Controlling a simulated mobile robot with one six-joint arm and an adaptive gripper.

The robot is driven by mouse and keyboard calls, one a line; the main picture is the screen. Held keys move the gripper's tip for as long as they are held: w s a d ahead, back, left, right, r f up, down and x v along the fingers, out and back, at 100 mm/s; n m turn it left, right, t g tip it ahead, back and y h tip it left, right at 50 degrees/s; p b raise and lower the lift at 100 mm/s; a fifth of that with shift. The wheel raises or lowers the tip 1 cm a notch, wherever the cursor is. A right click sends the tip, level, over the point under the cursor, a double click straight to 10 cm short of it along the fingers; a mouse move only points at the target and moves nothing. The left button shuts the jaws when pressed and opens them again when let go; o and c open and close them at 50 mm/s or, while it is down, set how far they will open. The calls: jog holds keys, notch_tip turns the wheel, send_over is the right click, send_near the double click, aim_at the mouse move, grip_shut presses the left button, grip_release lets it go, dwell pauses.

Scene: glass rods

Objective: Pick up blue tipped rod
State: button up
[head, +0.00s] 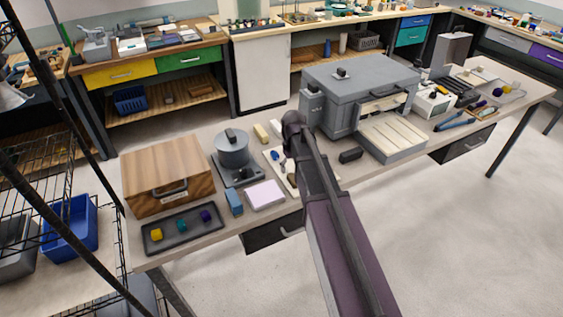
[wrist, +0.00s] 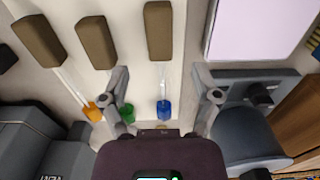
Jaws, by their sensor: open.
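In the wrist view the blue tipped rod has a blue tip (wrist: 164,109), a thin clear shaft and a brown block-shaped end (wrist: 158,30). It lies on a pale surface, between the two fingers of my gripper (wrist: 163,90). The gripper is open, with one finger on each side of the rod and visible gaps to both. A green tip (wrist: 127,113) shows partly behind the left finger, and an orange tipped rod (wrist: 92,111) lies further left. In the head view my arm hides most of this spot, and I cannot make out the fingers there.
A grey round-topped device (head: 232,150), a pink-white pad (head: 265,195) and a wooden box (head: 168,172) stand left of my arm. A large grey case (head: 358,85) stands to its right. A dark tray (head: 182,230) holds small coloured pieces near the front left edge.

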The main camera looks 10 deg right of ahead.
aim_at(292, 176)
jog(key=shift+f+b, duration=2.5)
jog(key=shift+f, duration=0.05)
jog(key=shift+s, duration=0.1)
grip_shut()
